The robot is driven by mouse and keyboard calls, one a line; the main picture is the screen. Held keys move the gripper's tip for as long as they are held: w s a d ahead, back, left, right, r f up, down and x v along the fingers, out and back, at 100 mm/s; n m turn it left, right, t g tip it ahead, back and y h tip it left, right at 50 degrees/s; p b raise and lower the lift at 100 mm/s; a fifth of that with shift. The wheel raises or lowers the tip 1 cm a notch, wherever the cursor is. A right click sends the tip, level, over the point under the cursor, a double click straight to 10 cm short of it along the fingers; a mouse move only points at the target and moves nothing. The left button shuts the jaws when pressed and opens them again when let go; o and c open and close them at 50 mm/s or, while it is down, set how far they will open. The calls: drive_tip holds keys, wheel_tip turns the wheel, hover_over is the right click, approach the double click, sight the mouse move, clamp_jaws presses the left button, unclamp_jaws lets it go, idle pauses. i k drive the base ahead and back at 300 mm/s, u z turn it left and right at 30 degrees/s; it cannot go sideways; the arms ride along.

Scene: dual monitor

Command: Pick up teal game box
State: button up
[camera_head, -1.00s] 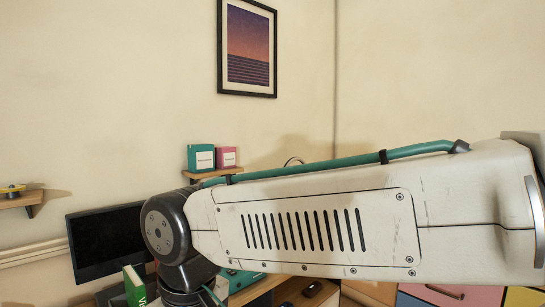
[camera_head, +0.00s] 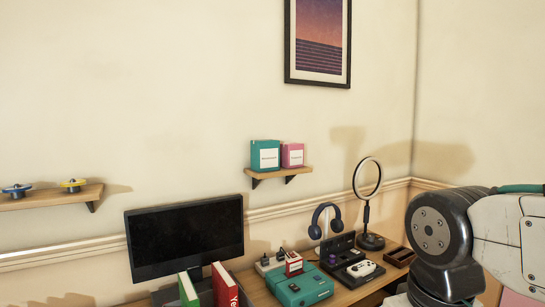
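The teal game box (camera_head: 265,155) stands upright on a small wooden wall shelf (camera_head: 278,173), with a white label on its front. A pink box (camera_head: 292,155) stands just right of it on the same shelf. My arm fills the lower right of the view, well to the right of and below the shelf. My gripper is outside the view.
A red book (camera_head: 225,285) and a green book (camera_head: 188,290) stand in front. Another shelf (camera_head: 55,198) is at left.

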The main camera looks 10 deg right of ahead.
sight(265, 153)
drive_tip(key=u, duration=0.5)
drive_tip(key=i, duration=1.3)
drive_tip(key=z, duration=0.7)
